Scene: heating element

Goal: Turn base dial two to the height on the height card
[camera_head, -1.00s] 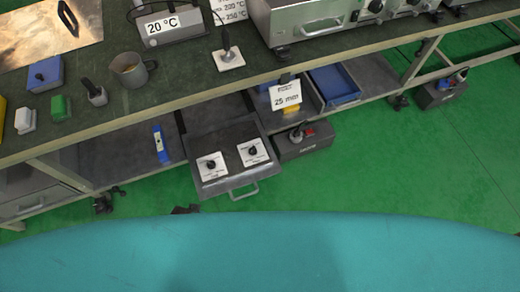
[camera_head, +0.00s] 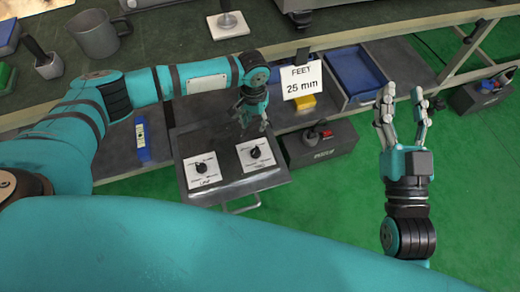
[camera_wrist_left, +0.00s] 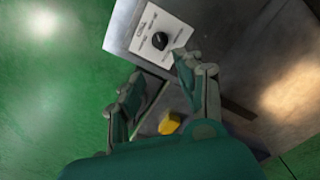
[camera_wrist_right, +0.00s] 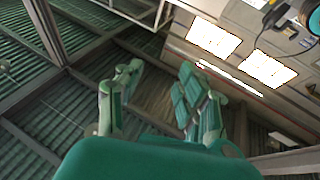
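The height card (camera_head: 302,80) reads "FEET 25 mm" and hangs at the shelf edge. Two dials on white plates sit on a dark pull-out panel (camera_head: 230,186): a left dial (camera_head: 202,168) and a right dial (camera_head: 255,152). Their small labels are too blurred to read surely. My left gripper (camera_head: 256,126) is above the panel, behind the right dial, open and empty. The left wrist view shows one dial (camera_wrist_left: 160,40) beyond the open fingers (camera_wrist_left: 160,95). My right gripper (camera_head: 405,100) is open and empty, raised over the floor right of the panel.
A dark box with a red switch (camera_head: 312,146) stands right of the panel. A blue tray (camera_head: 355,75) and a yellow block (camera_head: 304,102) are on the shelf. A grey mug (camera_head: 95,35) is on the bench top.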

